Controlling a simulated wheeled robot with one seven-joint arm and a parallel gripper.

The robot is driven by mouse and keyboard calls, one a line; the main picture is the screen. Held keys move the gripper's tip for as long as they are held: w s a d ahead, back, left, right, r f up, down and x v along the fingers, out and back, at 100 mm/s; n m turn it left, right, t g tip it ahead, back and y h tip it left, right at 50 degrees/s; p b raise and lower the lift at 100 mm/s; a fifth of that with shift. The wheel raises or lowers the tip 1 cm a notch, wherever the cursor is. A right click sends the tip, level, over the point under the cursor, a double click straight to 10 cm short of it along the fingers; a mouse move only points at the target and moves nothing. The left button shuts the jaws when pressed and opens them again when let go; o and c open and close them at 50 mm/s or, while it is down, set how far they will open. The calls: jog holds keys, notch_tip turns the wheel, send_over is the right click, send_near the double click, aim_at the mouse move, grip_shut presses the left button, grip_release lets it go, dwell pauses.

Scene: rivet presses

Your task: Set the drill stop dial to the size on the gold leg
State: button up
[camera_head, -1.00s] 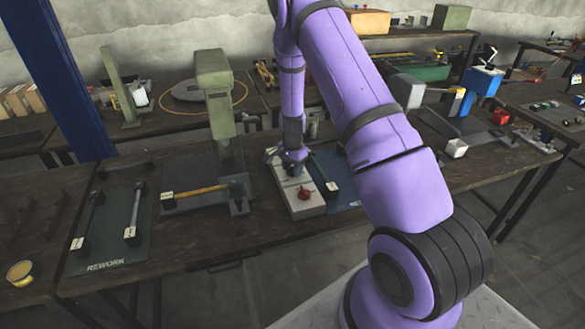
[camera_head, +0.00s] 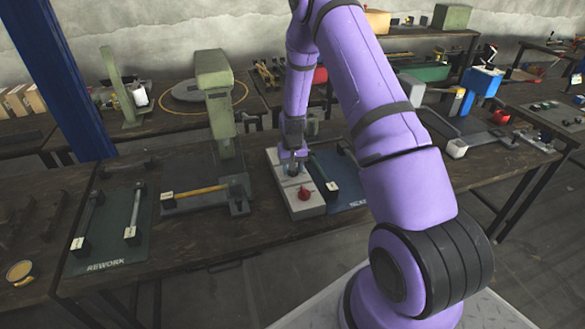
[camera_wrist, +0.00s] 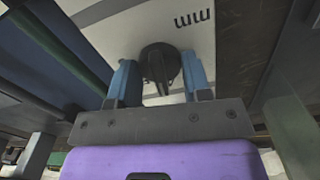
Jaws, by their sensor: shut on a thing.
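The drill stop dial (camera_wrist: 160,66) is a dark round knob on a light grey panel (camera_wrist: 205,45) lettered "mm" in the wrist view. My gripper (camera_wrist: 160,82) has its two blue fingers on either side of the knob and is shut on it. In the head view my gripper (camera_head: 292,170) is over the grey box (camera_head: 310,209), and the dial is largely hidden under it. The gold leg (camera_head: 198,192) lies across the dark base of the green press (camera_head: 222,115), with a white tag (camera_head: 167,196) at its left end. The tag's writing is too small to read.
A red knob (camera_head: 304,194) stands on the near part of the grey box. A blue mat (camera_head: 352,193) with a dark tagged leg is just right of it.

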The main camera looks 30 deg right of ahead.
jog(key=shift+n, duration=0.9)
jog(key=o, duration=0.9)
jog(key=shift+r, duration=0.1)
notch_tip(320, 180, up, 11)
jog(key=shift+f, duration=0.2)
